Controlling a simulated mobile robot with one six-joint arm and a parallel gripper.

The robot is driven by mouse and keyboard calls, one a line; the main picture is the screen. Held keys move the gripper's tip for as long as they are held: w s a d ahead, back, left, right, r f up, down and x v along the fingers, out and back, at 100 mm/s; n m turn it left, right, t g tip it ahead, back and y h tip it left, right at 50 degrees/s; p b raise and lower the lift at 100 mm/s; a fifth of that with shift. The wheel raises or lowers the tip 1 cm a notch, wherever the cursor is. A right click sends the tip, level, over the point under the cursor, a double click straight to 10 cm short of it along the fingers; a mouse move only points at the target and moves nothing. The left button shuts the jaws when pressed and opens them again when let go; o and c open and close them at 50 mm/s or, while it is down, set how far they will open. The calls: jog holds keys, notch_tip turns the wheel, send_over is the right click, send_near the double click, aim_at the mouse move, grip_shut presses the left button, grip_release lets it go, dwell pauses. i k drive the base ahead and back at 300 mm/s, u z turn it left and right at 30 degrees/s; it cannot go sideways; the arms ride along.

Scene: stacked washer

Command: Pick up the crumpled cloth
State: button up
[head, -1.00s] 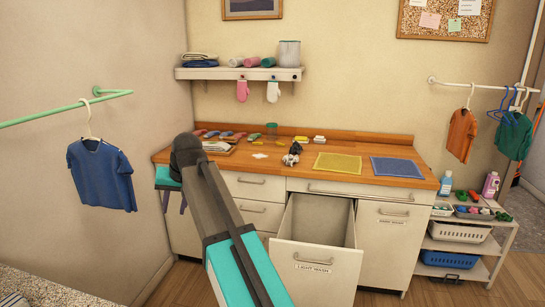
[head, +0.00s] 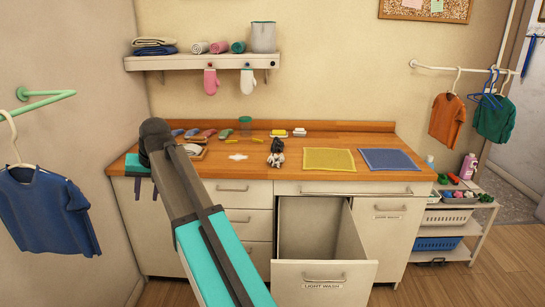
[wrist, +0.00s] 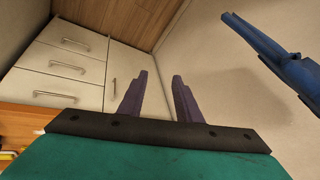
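A small crumpled black-and-white bundle (head: 277,158) lies on the wooden counter, left of the yellow mat; it looks like the crumpled cloth, a dark lump behind a pale one. A flat white patch (head: 238,157) lies to its left; I cannot tell if it is cloth. My gripper (wrist: 160,75) is open and empty in the wrist view, its two purple fingers apart. In the head view my arm reaches to the counter's front left corner, well left of the bundle. The bundle is not in the wrist view.
The counter (head: 225,171) also holds a yellow mat (head: 328,160), a blue mat (head: 389,160) and rolled cloths at the back left. An open drawer (head: 324,271) marked "LIGHT WASH" juts out below. A blue shirt (head: 42,211) hangs at left, also in the wrist view (wrist: 275,50).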

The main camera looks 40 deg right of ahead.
aim_at(277, 159)
jog(key=z, duration=0.4)
jog(key=i, duration=0.55)
jog(key=z, duration=0.75)
jog(key=i, duration=0.5)
jog(key=z, duration=0.3)
